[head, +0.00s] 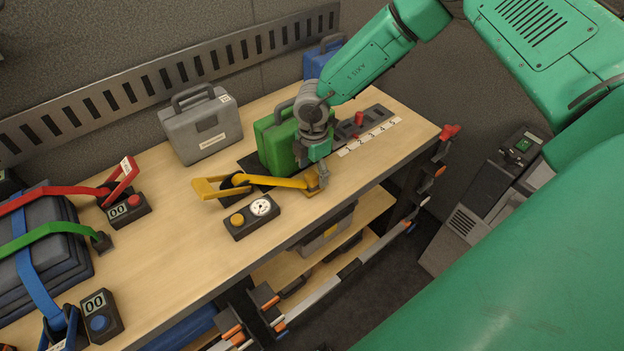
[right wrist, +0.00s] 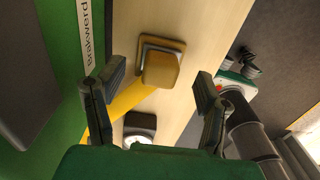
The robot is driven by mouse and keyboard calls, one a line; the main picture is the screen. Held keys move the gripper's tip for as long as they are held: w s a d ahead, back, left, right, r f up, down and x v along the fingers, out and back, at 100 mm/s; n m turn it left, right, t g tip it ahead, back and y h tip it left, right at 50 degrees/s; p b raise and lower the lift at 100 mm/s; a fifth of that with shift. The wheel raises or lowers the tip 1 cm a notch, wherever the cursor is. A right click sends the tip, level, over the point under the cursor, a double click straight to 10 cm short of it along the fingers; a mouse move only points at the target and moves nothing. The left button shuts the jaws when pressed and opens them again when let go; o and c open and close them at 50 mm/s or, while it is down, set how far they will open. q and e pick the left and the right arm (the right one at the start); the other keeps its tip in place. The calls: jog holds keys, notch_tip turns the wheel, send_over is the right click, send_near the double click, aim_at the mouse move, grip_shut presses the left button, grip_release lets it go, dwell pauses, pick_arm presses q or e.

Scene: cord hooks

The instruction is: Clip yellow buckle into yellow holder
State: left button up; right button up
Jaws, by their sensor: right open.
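A yellow strap (head: 275,181) lies across the bench. At its right end is a blocky yellow buckle (right wrist: 161,70) with a grey metal frame, best seen in the right wrist view. At the strap's left end is a yellow loop-shaped part (head: 208,189) beside a dark round piece; I cannot tell for sure that this is the yellow holder. My right gripper (head: 318,172) is at the buckle end of the strap. In the right wrist view its fingers (right wrist: 158,84) are open, with the buckle in the gap between them. No grip on it shows. My left gripper is not in view.
A black box with a yellow button and a gauge (head: 252,216) stands in front of the strap. A green case (head: 272,141) stands close behind it, and a grey case (head: 203,126) further left. Red, green and blue straps lie at left. The bench's front edge is near the buckle.

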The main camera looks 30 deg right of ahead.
aim_at(313, 174)
notch_tip(313, 174, up, 8)
jog(key=shift+f, duration=0.15)
jog(key=shift+s+f, duration=0.1)
dwell(0.5)
jog(key=s+f+n+h, duration=0.1)
jog(key=s+f+n, duration=0.1)
jog(key=n, duration=0.2)
jog(key=s+f+n+h, duration=0.1)
jog(key=s+f+n, duration=0.1)
jog(key=n, duration=0.3)
jog(key=s+d+f+n+h, duration=0.1)
jog(key=s+f+n, duration=0.1)
jog(key=n, duration=0.2)
jog(key=shift+s+f+t, duration=0.15)
jog(key=shift+s+t, duration=0.15)
jog(key=shift+s, duration=0.05)
jog(key=s+a+f+m+y, duration=0.2)
jog(key=s+m, duration=1.1)
jog(key=m, duration=0.3)
jog(key=s+a+f+m+y, duration=0.1)
jog(key=s+a+f+m, duration=0.15)
jog(key=s+m, duration=1.2)
jog(key=w+f+b, duration=0.4)
jog(key=f+b, duration=0.8)
jog(key=b, duration=0.1)
jog(key=shift+w+a+m, duration=0.15)
jog(key=shift+a+m, duration=0.2)
